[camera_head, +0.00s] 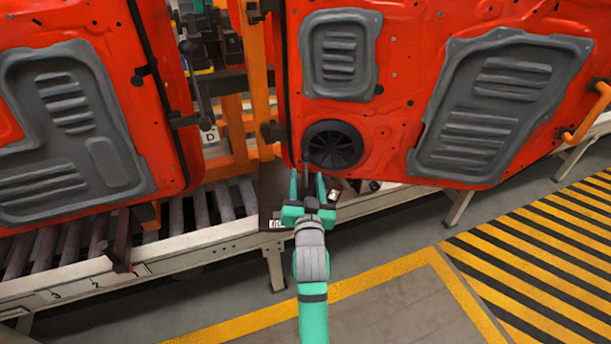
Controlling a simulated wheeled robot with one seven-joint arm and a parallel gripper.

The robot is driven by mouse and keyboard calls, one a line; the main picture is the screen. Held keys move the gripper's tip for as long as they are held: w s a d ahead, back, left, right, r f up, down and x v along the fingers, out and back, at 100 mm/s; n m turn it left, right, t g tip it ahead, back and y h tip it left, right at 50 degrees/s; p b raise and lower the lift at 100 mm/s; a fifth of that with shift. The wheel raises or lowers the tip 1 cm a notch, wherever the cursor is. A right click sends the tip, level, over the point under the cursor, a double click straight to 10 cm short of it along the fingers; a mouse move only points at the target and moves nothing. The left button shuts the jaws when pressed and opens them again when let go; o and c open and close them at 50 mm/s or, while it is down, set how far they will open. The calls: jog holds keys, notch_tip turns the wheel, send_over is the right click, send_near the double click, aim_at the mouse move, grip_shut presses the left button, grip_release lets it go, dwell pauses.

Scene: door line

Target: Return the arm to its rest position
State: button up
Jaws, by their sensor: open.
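My gripper (307,178) is in the middle of the view, at the end of my teal and grey arm. Its two teal fingers point away from me and stand apart. It is in front of the lower edge of the right red door panel (400,120), just below the round black speaker (335,146). A thin dark upright piece shows between the fingers; I cannot tell whether it touches them. My arm reaches forward from the bottom of the view.
A left red door panel (110,50) hangs over the roller conveyor (60,245). An orange frame (258,75) stands between the panels. An orange handle (590,115) sticks out at the far right. The floor (390,310) is clear, with a yellow-black striped zone (540,250) at right.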

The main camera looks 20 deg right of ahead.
jog(key=shift+d, duration=0.1)
jog(key=s+a+f+n+y, duration=0.2)
jog(key=s+a+f+y, duration=0.1)
jog(key=s+a+f, duration=1.35)
jog(key=s+a+n+y, duration=0.1)
jog(key=s+a, duration=0.3)
jog(key=s, duration=1)
jog(key=s+a+n+g+y, duration=0.1)
jog(key=s+a+n+y, duration=0.1)
jog(key=s, duration=1.2)
jog(key=a+n, duration=0.1)
jog(key=a, duration=0.1)
jog(key=shift+s+a+r, duration=0.3)
jog(key=shift+a, duration=0.05)
jog(key=c, duration=0.4)
